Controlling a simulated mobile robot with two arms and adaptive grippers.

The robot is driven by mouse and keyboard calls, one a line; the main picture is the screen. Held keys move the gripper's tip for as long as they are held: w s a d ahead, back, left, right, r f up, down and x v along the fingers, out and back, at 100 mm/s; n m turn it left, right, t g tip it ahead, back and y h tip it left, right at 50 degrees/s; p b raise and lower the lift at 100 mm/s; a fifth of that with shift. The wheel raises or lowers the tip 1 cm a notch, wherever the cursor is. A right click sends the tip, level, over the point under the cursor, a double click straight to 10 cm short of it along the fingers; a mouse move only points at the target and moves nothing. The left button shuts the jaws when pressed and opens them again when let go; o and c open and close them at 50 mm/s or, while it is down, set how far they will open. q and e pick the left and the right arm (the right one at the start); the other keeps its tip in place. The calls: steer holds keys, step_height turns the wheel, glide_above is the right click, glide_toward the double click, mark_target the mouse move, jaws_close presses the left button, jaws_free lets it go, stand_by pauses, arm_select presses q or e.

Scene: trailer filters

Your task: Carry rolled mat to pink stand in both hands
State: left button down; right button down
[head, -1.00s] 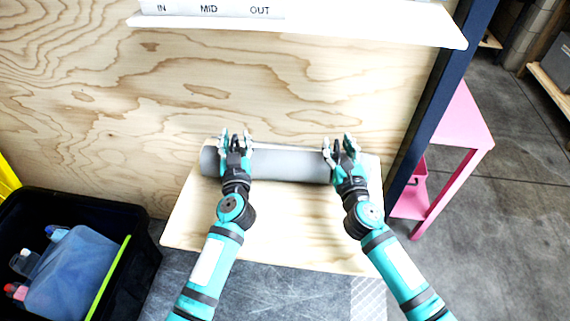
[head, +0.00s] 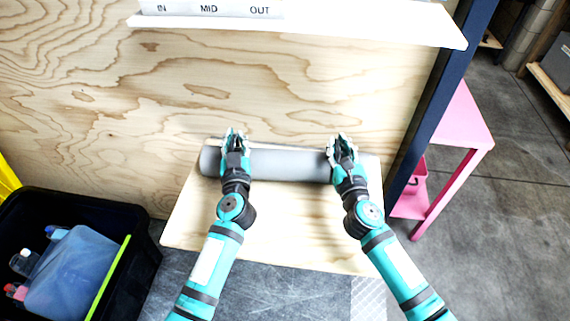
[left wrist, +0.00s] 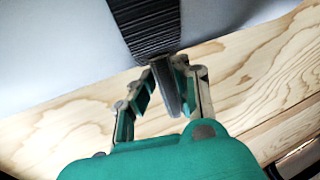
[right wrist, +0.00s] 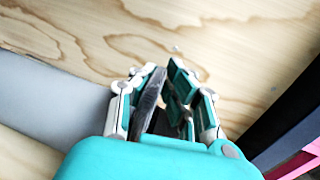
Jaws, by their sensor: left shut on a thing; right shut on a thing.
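The grey rolled mat (head: 290,165) lies level along the back of a plywood shelf, near the wooden wall. My left gripper (head: 235,133) is shut at the mat's left part. In the left wrist view its fingers (left wrist: 170,75) close on a dark piece below a black ribbed band on the mat (left wrist: 70,50). My right gripper (head: 341,138) is shut at the mat's right part. In the right wrist view a dark strap-like piece stands between its fingers (right wrist: 160,80). The pink stand (head: 465,122) is at the right, partly hidden behind a dark blue post.
The plywood shelf (head: 275,245) has bare room in front of the mat. A white ledge (head: 350,28) crosses above. The blue post (head: 440,90) stands between shelf and stand. A black crate (head: 140,235) with bottles is at lower left. Grey floor (head: 510,220) is clear at right.

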arm_select(q)
steer(key=shift+r, duration=0.15)
arm_select(e)
steer(key=shift+r, duration=0.15)
